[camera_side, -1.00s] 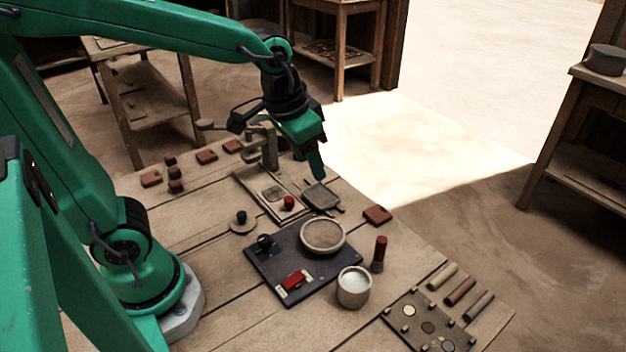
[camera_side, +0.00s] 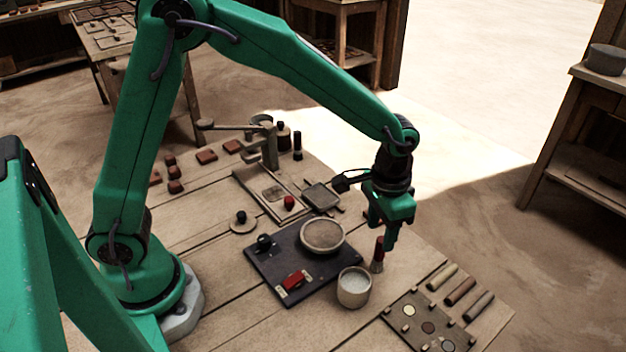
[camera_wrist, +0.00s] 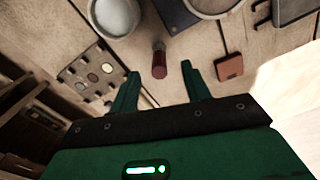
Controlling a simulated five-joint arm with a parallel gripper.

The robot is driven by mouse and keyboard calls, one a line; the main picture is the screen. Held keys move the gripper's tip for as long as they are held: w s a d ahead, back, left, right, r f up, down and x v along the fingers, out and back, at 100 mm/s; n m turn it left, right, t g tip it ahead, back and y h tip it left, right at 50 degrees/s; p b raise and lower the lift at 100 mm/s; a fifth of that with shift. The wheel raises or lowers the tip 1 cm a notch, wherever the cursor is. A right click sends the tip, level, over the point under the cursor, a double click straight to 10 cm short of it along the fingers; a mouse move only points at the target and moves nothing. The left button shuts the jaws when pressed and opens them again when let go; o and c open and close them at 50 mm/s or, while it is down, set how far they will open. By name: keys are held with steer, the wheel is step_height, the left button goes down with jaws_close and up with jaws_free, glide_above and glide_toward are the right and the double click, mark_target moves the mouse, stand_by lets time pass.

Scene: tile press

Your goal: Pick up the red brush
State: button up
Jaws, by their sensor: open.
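The red brush (camera_side: 378,256) stands upright on the wooden table, right of the white cup, with its red handle up. My gripper (camera_side: 384,238) is just above and beside it, fingers pointing down, and overlaps the top of the handle in the side view. In the wrist view the red brush (camera_wrist: 159,62) shows ahead of and between the two open fingers of my gripper (camera_wrist: 160,75). Nothing is between the fingertips; the brush looks apart from both of them.
A cup of white stuff (camera_side: 354,287) stands close left of the brush. A dark board (camera_side: 278,262) holds a round dish (camera_side: 323,235) and a red block (camera_side: 295,281). A palette board (camera_side: 408,338) lies to the front right. A brown tile (camera_wrist: 229,66) lies near the right finger.

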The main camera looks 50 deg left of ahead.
mark_target(380, 240)
steer(key=shift+d+f, duration=0.1)
steer(key=shift+f, duration=0.15)
steer(key=shift+f, duration=1.15)
steer(key=shift+f, duration=0.15)
steer(key=shift+w+f, duration=0.15)
steer(key=shift+f, duration=2.3)
steer(key=shift+c, duration=0.2)
steer(key=shift+d, duration=0.1)
jaws_close()
